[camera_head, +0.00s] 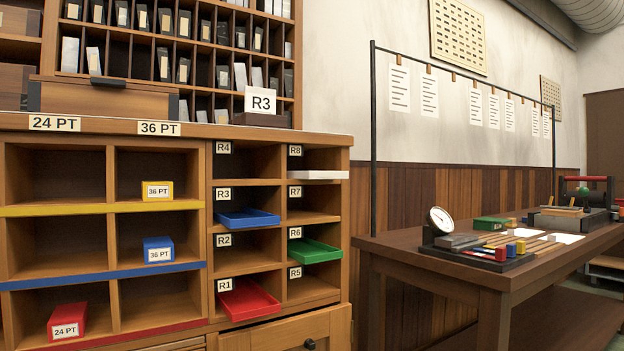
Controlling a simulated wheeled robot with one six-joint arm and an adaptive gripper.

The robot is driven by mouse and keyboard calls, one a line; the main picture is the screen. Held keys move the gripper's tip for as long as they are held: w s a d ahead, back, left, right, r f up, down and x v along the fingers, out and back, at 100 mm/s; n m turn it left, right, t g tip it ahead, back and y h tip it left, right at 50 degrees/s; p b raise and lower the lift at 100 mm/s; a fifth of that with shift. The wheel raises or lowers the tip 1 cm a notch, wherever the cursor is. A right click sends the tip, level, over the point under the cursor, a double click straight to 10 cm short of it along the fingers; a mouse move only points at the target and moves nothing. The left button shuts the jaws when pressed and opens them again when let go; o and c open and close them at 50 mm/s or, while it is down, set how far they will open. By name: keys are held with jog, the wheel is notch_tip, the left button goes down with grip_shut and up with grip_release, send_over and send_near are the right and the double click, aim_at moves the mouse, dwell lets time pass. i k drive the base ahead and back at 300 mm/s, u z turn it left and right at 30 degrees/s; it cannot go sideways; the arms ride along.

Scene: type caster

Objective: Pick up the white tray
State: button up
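The white tray (318,174) sits in the R8 compartment, at the top of the right column of the wooden cabinet. It is thin and flat, seen almost edge-on, and its front sticks out past the cabinet face toward the right. Its inside is hidden at this angle. My gripper is not in view.
A blue tray (247,217) is in R3, a green tray (314,250) in R6 and a red tray (248,299) in R1. Colored type boxes stand in the left shelves. A workbench (480,275) with a dial scale (439,222) stands at right.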

aim_at(298, 174)
jog(key=u, duration=0.05)
jog(key=k, duration=1)
jog(key=z, duration=0.8)
jog(key=i, duration=0.65)
jog(key=z, duration=0.55)
jog(key=i, duration=0.65)
jog(key=u, duration=0.85)
jog(key=i, duration=0.55)
jog(key=u, duration=0.6)
